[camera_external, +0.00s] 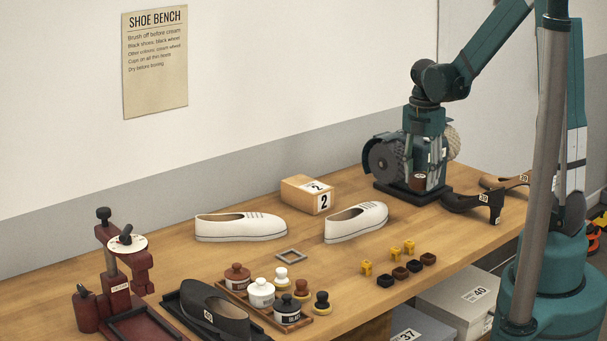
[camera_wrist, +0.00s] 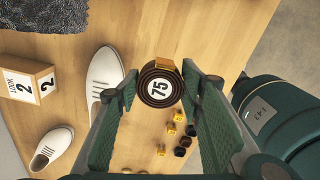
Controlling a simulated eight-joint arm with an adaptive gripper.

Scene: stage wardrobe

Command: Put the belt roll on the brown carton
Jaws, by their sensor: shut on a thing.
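The belt roll (camera_wrist: 160,88) is a dark brown coil with a gold buckle and a round white tag reading 75. My gripper (camera_wrist: 161,80) is shut on it, a finger on each side. In the external view my gripper (camera_external: 420,184) points down in front of the polishing machine, and the roll (camera_external: 419,177) shows small and dark between its fingers, above the bench. The brown carton (camera_external: 299,197) is a light brown box with a white label marked 2. It stands on the bench behind the white shoes, left of my gripper. It also shows at the left of the wrist view (camera_wrist: 18,87).
Two white shoes (camera_external: 240,228) (camera_external: 356,222) stand in front of the carton. Small yellow and dark pieces (camera_external: 400,272), polish jars (camera_external: 262,292) and a red press (camera_external: 112,270) stand nearer the front.

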